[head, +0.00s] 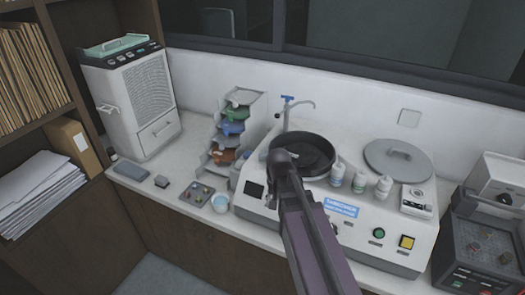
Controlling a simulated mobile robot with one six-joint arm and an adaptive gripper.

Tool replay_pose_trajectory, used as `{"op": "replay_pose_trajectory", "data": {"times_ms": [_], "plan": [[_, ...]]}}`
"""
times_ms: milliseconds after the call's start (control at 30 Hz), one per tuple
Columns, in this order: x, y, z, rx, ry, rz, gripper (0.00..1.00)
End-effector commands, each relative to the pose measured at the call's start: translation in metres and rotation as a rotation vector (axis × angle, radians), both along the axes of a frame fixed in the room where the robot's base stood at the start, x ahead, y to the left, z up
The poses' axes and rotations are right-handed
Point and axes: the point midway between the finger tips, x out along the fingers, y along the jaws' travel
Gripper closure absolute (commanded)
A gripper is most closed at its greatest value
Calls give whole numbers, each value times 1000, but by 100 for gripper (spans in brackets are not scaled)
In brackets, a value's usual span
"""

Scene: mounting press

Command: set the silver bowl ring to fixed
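The black round bowl (313,150) is set into the top left of the white grinding machine (300,208). A thin lighter rim shows around the bowl; I cannot make out a separate silver ring or its setting. My arm (312,235) reaches up from the bottom of the head view. Its dark rounded end covers the bowl's front left edge and part of the machine's front. My gripper's fingers are not visible, so I cannot tell whether anything touches the bowl.
A tap (287,112) stands behind the bowl. Several small bottles (359,182) stand right of it, near a grey round lid (398,160). A stepped rack (228,135), a cup (220,203) and a button box (197,193) are at left. A dark device (484,235) stands at right.

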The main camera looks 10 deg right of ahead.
Motion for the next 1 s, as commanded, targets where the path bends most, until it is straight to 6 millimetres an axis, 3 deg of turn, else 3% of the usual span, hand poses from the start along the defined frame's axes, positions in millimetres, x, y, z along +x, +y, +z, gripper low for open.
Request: {"op": "replay_pose_trajectory", "data": {"times_ms": [33, 600, 800, 1000], "plan": [[21, 0, 19, 0, 0, -63, 40], [181, 1, 128, 1, -1, -933, 40], [218, 1, 150, 1, -1, -1154, 40], [231, 2, 157, 1, -1, -1251, 40]]}}
